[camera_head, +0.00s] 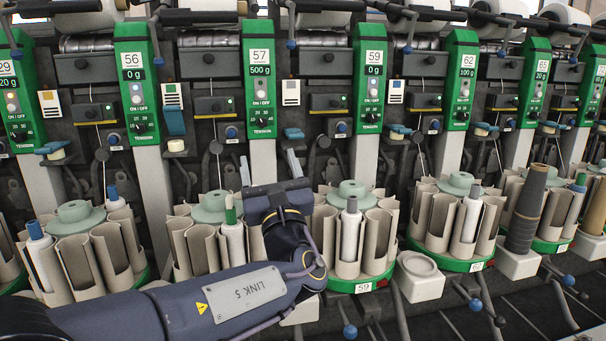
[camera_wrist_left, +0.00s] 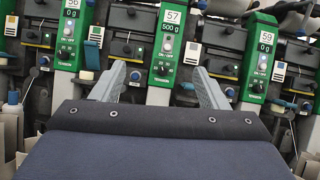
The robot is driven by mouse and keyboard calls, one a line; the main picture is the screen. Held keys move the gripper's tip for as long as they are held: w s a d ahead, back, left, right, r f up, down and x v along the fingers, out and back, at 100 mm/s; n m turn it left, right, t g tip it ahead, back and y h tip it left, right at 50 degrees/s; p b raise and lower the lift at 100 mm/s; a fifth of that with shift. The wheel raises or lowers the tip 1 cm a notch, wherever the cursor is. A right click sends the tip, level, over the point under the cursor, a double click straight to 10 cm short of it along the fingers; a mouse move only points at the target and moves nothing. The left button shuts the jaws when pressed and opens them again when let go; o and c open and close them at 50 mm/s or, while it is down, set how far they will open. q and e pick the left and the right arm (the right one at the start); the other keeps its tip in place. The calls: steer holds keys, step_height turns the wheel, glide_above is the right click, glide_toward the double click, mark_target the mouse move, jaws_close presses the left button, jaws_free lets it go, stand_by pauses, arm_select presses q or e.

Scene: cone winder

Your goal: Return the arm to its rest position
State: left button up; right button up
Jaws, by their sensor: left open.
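My left gripper (camera_head: 268,171) is open, its two grey fingers pointing up in front of the machine, between the unit labelled 57 (camera_head: 259,80) and the unit labelled 59 (camera_head: 372,85). Nothing shows between the fingers. The left wrist view shows the same spread fingers (camera_wrist_left: 162,85) with the 57 panel (camera_wrist_left: 168,45) behind them. My left arm comes in from the lower left and crosses in front of the carousel (camera_head: 210,207) below unit 57, hiding part of it. My right gripper is in neither view.
The carousel of unit 59 (camera_head: 366,284) stands close right of my wrist, with a bobbin (camera_head: 350,235) in it. More carousels line both sides. A dark cone (camera_head: 527,210) stands on a white block further right. Levers with blue knobs (camera_head: 349,331) stick out below.

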arm_select(q)
steer(key=a+f+n+g+y, duration=0.1)
steer(key=a+f+n+g, duration=0.1)
steer(key=a, duration=0.3)
steer(key=s+a+f+n+g+y, duration=0.1)
steer(key=a+f+n+g, duration=0.1)
steer(key=a, duration=0.3)
steer(key=a+f+n+g+y, duration=0.1)
steer(key=a+f+n+g, duration=0.2)
steer(key=a+n, duration=0.1)
steer(key=shift+s+a+f+y, duration=0.3)
steer(key=shift+s+a, duration=0.1)
steer(key=shift+a, duration=0.15)
steer(key=s+a+f+n+g+h, duration=0.3)
steer(key=s+a+f+n+g, duration=0.65)
steer(key=s+a+f, duration=0.45)
steer(key=s+d+f+n+g+h, duration=0.2)
steer(key=s+d+f+n+h, duration=0.2)
steer(key=s+f+n, duration=0.4)
steer(key=s+d+f+n+t+h, duration=0.1)
steer(key=s+d+f+n+h, duration=0.1)
steer(key=s+d+n+h, duration=0.7)
step_height(320, 180, up, 30)
steer(key=d+m+y+p, duration=0.1)
steer(key=y+p, duration=0.1)
steer(key=p, duration=2.8)
steer(key=shift+s+d+f, duration=0.15)
steer(key=shift+s+d, duration=0.05)
steer(key=shift+s, duration=0.15)
steer(key=shift+m, duration=0.25)
